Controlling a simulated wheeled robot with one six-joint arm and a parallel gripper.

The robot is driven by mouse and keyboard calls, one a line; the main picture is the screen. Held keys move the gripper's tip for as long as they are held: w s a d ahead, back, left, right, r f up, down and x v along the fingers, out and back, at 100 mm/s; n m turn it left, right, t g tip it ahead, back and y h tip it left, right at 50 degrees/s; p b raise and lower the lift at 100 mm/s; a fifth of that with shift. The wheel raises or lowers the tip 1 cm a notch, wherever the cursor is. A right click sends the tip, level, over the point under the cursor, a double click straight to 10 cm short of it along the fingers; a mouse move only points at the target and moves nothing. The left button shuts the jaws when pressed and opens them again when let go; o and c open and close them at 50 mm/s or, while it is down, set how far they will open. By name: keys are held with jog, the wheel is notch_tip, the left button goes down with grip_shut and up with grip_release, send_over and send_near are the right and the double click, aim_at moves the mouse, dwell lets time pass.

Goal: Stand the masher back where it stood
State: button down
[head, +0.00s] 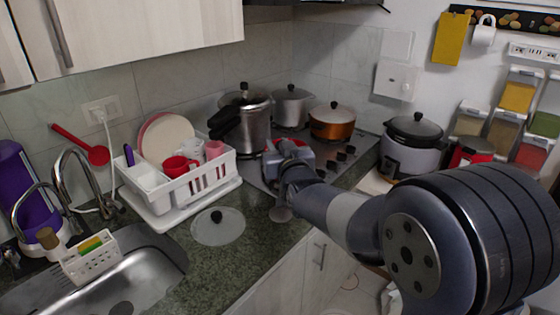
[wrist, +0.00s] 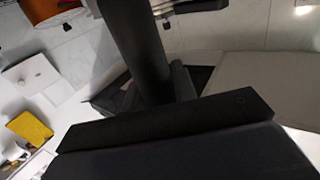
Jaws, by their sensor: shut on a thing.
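My gripper (head: 284,188) is over the front of the counter, between the dish rack and the stove. It is shut on the masher (head: 281,213), whose greyish flat end shows just below it in the head view. In the wrist view a thick black shaft (wrist: 142,52), which looks like the masher's handle, runs up from the dark gripper parts. My arm and gripper hide much of the masher. I cannot tell whether its lower end touches the counter.
A glass lid (head: 218,227) lies on the counter to the left. The white dish rack (head: 198,187) stands behind it. Steel pots (head: 247,120) and an orange pot (head: 332,122) are on the stove. A rice cooker (head: 412,150) stands at the right. The sink (head: 130,275) is at lower left.

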jog(key=shift+f, duration=1.75)
jog(key=c, duration=1.1)
grip_release()
jog(key=shift+c, duration=0.2)
jog(key=shift+r, duration=0.2)
jog(key=shift+s, duration=0.1)
jog(key=b+v, duration=0.2)
jog(key=v, duration=0.9)
jog(key=shift+s+d, duration=0.2)
jog(key=shift+s, duration=0.15)
